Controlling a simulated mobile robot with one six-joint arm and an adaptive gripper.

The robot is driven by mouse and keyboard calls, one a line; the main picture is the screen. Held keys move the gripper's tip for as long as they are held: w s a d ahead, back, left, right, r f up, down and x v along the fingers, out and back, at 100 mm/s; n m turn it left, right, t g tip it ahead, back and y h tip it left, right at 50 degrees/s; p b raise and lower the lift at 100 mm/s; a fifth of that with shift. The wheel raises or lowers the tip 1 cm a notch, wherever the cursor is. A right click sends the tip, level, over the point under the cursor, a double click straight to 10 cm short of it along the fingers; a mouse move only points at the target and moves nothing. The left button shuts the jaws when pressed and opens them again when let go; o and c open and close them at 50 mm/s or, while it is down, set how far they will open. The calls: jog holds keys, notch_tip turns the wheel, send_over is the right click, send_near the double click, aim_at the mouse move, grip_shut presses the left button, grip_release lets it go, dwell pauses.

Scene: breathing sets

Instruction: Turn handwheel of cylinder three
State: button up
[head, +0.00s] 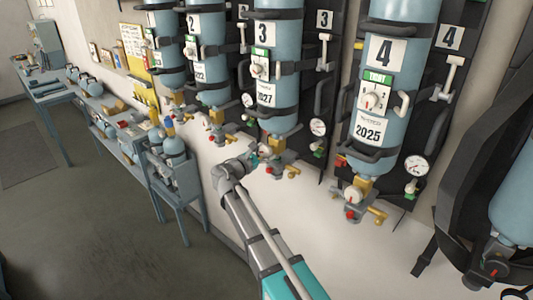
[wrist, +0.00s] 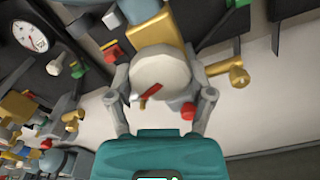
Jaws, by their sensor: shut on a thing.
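Cylinder three (head: 285,90) is a light blue upright cylinder with a "3" label, strapped to a dark wall panel. Its brass and grey valve (head: 277,168) hangs below it, and the handwheel (head: 265,151) faces my arm. My gripper (head: 254,160) is at this handwheel in the head view, its fingers small and partly hidden there. In the wrist view, the pale round handwheel (wrist: 160,76) with a red mark sits between the two grey fingers of my gripper (wrist: 162,88), which are closed on its sides. The handwheel covers part of the brass valve body (wrist: 162,30) behind it.
Cylinder four (head: 378,80) stands to the right, with its own valve (head: 354,197) below. Cylinder two (head: 208,60) stands to the left. A gauge (head: 318,127) is right of cylinder three. A blue bench (head: 110,120) is at left; the floor (head: 90,220) there is open.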

jog(key=m, duration=0.6)
jog(key=shift+a+r, duration=0.1)
jog(key=shift+a, duration=0.05)
jog(key=m, duration=0.5)
jog(key=shift+w+m, duration=0.1)
jog(key=shift+m, duration=0.3)
jog(key=m, duration=0.6)
jog(key=shift+r, duration=0.15)
jog(key=m, duration=0.5)
jog(key=shift+r+m, duration=0.1)
jog(key=shift+m, duration=0.3)
jog(key=m, duration=0.5)
jog(key=shift+m, duration=0.3)
jog(key=m, duration=0.6)
jog(key=shift+s+d, duration=0.2)
jog(key=shift+d, duration=0.05)
jog(key=m, duration=0.6)
jog(key=shift+m, duration=0.4)
jog(key=m, duration=0.5)
jog(key=shift+m, duration=0.3)
